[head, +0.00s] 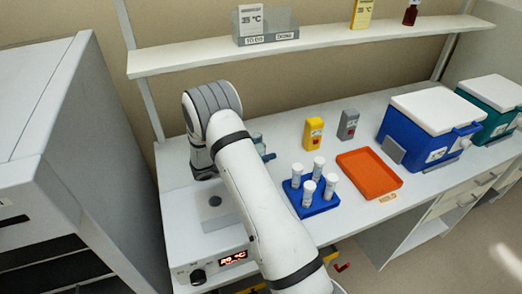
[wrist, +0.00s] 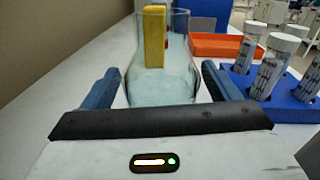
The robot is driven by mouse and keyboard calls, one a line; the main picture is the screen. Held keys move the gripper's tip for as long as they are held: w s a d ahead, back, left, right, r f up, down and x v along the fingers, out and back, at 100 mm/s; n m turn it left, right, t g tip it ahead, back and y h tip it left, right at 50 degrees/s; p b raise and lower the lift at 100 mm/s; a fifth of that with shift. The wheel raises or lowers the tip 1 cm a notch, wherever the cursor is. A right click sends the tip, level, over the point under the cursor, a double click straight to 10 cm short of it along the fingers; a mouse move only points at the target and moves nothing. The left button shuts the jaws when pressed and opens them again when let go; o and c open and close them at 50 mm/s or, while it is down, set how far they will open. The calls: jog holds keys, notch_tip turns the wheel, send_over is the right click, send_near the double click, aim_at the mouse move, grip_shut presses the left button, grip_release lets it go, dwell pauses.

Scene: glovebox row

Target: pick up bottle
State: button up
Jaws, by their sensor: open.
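A clear glass vessel (wrist: 162,88), shaped like a flask with a wide lower body and pale bluish contents or glass, stands upright in the wrist view. My gripper (wrist: 161,84) is open, with one blue finger on each side of the vessel; I cannot tell whether they touch it. The vessel's base is hidden by my gripper's dark edge. In the head view only a bit of the glass (head: 257,138) shows behind my arm, and one blue fingertip (head: 269,157) shows beside it. A small dark red-brown bottle (head: 411,14) stands on the shelf.
A blue rack (head: 313,207) with several capped tubes stands close to my gripper's right. An orange tray (head: 370,174), a yellow device (head: 313,133), a grey device (head: 348,125) and a blue cooler (head: 427,120) stand beyond. A device with a display (head: 215,262) is at the front left.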

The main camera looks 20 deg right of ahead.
jog(key=shift+d, duration=0.25)
jog(key=c, duration=1.3)
jog(key=shift+r, duration=0.1)
